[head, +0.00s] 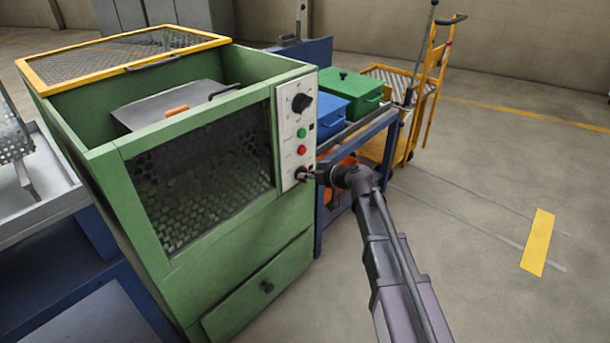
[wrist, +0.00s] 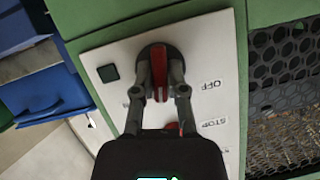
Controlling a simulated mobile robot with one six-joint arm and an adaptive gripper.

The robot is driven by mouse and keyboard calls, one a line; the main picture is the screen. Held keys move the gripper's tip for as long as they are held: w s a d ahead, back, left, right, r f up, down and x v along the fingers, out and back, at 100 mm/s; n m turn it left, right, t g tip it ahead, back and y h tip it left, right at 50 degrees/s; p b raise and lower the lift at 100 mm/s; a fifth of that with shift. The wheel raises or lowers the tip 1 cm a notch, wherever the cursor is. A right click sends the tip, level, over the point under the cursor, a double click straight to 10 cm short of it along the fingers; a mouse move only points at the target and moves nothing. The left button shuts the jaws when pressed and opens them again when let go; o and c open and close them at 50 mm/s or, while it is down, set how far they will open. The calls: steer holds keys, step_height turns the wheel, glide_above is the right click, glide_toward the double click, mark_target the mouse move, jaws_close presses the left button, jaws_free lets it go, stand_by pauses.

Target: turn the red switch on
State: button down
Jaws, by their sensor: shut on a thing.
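The red switch (wrist: 159,66) is a red lever on a round black base on a white panel. In the wrist view it stands roughly upright in the picture, between the two fingers of my gripper (wrist: 160,84). The fingers are shut on it from both sides. "OFF" and "STOP" are printed to its right, and a small dark green square (wrist: 108,73) is to its left. In the head view my gripper (head: 310,174) meets the bottom of the white control panel (head: 289,126). There it mostly hides the switch.
The panel is on a green furnace cabinet (head: 225,260) with a mesh window. Above the gripper are a red button (head: 301,149), a green button (head: 301,132) and a black knob (head: 301,102). Blue (head: 343,108) and green (head: 355,88) boxes stand on a bench behind. The floor at right is clear.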

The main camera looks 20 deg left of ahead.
steer(key=m+g, duration=0.1)
steer(key=m+y+b, duration=0.1)
steer(key=m, duration=0.1)
steer(key=shift+w+f+g, duration=0.15)
steer(key=shift+w+g, duration=0.05)
steer(key=shift+g, duration=0.2)
steer(key=shift+d+m+g+y+b, duration=0.1)
steer(key=shift+m+g+y+b, duration=0.25)
steer(key=shift+m, duration=0.35)
steer(key=c, duration=0.7)
jaws_free()
steer(key=shift+s, duration=0.1)
